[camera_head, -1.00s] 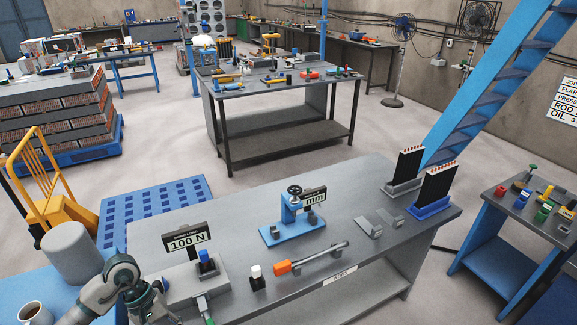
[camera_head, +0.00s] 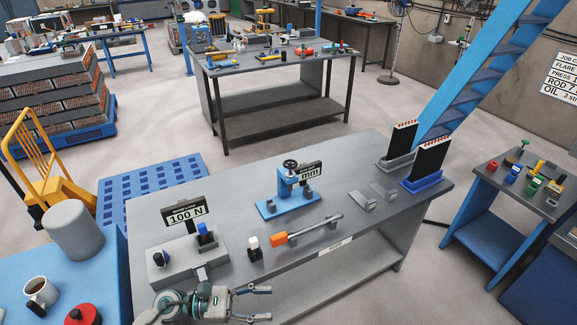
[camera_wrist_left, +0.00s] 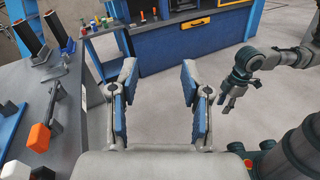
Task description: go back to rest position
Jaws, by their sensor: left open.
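My left gripper (camera_head: 262,303) is at the bottom of the head view, near the front edge of the grey bench (camera_head: 348,180). Its fingers point right and stand apart, with nothing between them. In the left wrist view the same open fingers (camera_wrist_left: 160,105) have only bare floor and a blue cabinet beyond them. My right gripper (camera_wrist_left: 229,103) shows small at the right of the left wrist view, above the floor. Whether it is open or shut is unclear. It is not seen in the head view.
The bench bears an orange-handled tool (camera_head: 278,239), a blue gauge stand (camera_head: 285,202), a "100 N" display (camera_head: 185,217) and two black racks (camera_head: 428,160). A mug (camera_head: 41,291) stands on the blue table at left.

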